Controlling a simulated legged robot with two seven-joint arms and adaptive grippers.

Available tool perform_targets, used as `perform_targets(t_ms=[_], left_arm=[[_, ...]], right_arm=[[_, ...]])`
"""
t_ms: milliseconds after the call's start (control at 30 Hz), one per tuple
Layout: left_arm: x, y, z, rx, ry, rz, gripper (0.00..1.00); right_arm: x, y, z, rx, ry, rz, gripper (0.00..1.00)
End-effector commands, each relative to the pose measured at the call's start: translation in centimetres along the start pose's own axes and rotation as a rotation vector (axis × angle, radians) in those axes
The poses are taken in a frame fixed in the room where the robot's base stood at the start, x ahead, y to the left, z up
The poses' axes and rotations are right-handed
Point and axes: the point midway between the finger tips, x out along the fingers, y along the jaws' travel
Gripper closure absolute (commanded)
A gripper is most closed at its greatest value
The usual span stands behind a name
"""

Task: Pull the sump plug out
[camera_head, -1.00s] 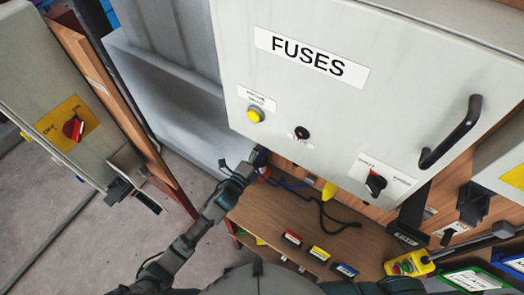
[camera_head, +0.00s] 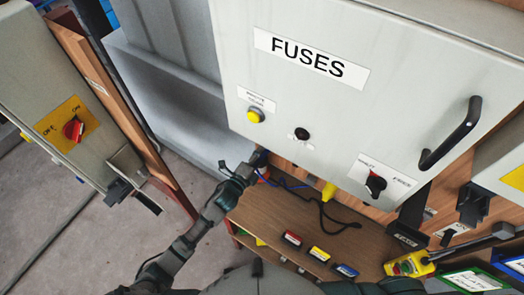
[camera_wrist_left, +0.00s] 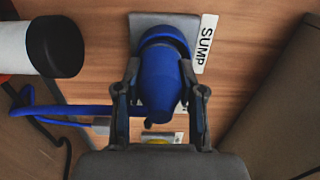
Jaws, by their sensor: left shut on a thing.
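The sump plug (camera_wrist_left: 160,85) is a blue plug, seen in the left wrist view in front of a grey socket plate (camera_wrist_left: 140,22) on a wooden panel. A white label reading SUMP (camera_wrist_left: 205,43) is beside it. My left gripper (camera_wrist_left: 158,90) is shut on the plug, one finger on each side. The plug's far end meets the blue socket ring; whether it is fully seated I cannot tell. In the head view my left gripper (camera_head: 245,168) is at the panel below the fuse box, and the plug is mostly hidden there. My right gripper is not in view.
A large grey box marked FUSES (camera_head: 350,110) overhangs the wooden shelf (camera_head: 270,215). A yellow plug (camera_head: 328,190) with a black cable is to the right. Blue cable (camera_wrist_left: 50,108) and a white cylinder with a black end (camera_wrist_left: 50,48) are left of the plug.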

Motion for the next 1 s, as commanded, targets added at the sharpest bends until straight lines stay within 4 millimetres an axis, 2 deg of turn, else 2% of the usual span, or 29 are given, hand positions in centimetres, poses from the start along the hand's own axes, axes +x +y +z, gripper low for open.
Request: perform_targets(t_ms=[167,733,1000], left_arm=[[-0.2,-0.1,0.0,0.0,0.001,-0.002,1.0],[-5.0,-0.3,0.0,0.0,0.0,-0.002,1.0],[-6.0,-0.2,0.0,0.0,0.001,-0.005,1.0]], right_arm=[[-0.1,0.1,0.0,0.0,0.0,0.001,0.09],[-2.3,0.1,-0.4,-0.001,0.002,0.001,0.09],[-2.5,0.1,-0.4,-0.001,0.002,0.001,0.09]])
